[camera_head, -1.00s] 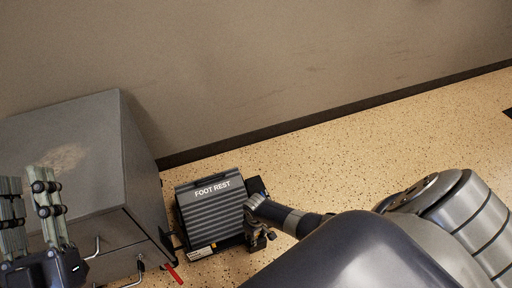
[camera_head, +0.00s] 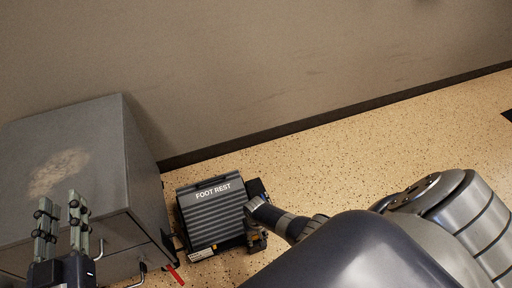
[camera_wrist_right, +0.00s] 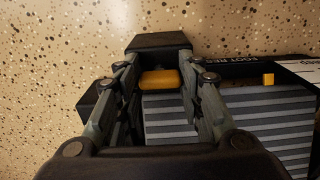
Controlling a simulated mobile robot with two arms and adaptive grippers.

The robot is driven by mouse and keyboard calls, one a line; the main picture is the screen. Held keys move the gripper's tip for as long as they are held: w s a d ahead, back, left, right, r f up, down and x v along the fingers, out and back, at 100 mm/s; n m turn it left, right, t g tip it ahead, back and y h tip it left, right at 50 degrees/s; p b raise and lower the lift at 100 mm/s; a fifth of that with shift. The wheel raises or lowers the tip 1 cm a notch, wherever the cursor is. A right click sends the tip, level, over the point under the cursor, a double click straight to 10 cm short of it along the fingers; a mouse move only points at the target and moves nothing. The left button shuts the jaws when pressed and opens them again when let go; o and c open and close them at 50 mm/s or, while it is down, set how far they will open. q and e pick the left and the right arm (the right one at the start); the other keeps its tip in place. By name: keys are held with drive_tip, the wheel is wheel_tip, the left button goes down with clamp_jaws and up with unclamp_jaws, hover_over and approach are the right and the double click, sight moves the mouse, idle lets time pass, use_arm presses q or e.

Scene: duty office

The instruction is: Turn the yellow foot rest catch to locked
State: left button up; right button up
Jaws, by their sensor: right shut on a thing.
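The dark grey ribbed foot rest (camera_head: 213,212) stands on the floor beside the cabinet, its ribbed top also in the right wrist view (camera_wrist_right: 230,110). The yellow catch (camera_wrist_right: 160,79) is at the foot rest's edge, between the fingers of my right gripper (camera_wrist_right: 160,88), which is shut on it. In the head view my right gripper (camera_head: 256,236) is at the foot rest's right side, where the catch is largely hidden. The catch's locked or unlocked marking is not readable. My left gripper (camera_head: 60,218) is open and empty, in front of the cabinet.
A grey metal cabinet (camera_head: 75,165) with handles stands left of the foot rest. A red strip (camera_head: 175,275) lies low by the cabinet's corner. The wall (camera_head: 260,70) is behind; speckled floor (camera_head: 360,145) to the right is clear.

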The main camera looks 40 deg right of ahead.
sight(256, 236)
drive_tip(key=shift+w, duration=0.1)
drive_tip(key=o, duration=1.1)
drive_tip(key=shift+c, duration=0.2)
wheel_tip(256, 236, up, 12)
idle(0.5)
